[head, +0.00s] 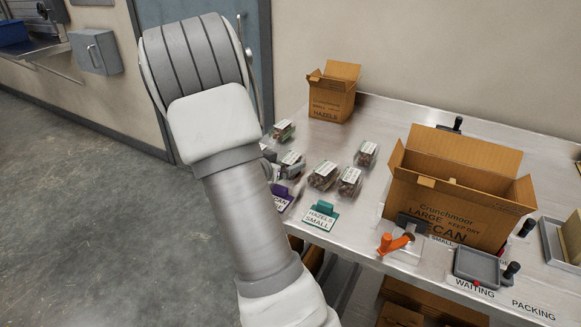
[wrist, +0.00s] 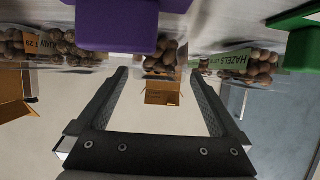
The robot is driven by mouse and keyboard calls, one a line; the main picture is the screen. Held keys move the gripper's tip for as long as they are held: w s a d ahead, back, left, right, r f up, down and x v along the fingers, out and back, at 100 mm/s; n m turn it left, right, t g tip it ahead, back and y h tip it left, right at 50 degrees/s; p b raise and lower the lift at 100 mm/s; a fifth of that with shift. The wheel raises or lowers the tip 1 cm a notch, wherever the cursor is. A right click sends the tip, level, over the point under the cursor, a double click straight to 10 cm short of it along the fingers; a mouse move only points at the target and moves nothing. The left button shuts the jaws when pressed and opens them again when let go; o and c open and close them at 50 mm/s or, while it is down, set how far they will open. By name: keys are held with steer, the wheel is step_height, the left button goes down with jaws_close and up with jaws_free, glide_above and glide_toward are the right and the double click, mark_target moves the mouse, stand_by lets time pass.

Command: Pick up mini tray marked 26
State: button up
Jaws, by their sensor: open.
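Several small clear clamshell trays of nuts stand on the steel table, among them a back tray (head: 283,130), a right tray (head: 367,153) and two front trays (head: 322,176) (head: 349,182). Their numbers are too small to read in the head view. A middle tray (wrist: 160,58) shows between the fingertips, and a tray labelled HAZELS (wrist: 262,68) is at right. My gripper (wrist: 160,78) is open and empty; my arm mostly hides it in the head view.
A purple sign (head: 283,198) and a green HAZELS SMALL sign (head: 320,214) stand at the table's front edge, close to the trays. A small carton (head: 332,95) is behind; a large open PECAN carton (head: 455,200) and an orange-handled tool (head: 394,243) are right.

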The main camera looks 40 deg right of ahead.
mark_target(290, 157)
steer(key=x, duration=0.3)
steer(key=shift+d+r, duration=0.15)
steer(key=shift+d, duration=0.1)
steer(key=shift+c, duration=0.3)
steer(key=c, duration=1.3)
steer(key=shift+r, duration=0.15)
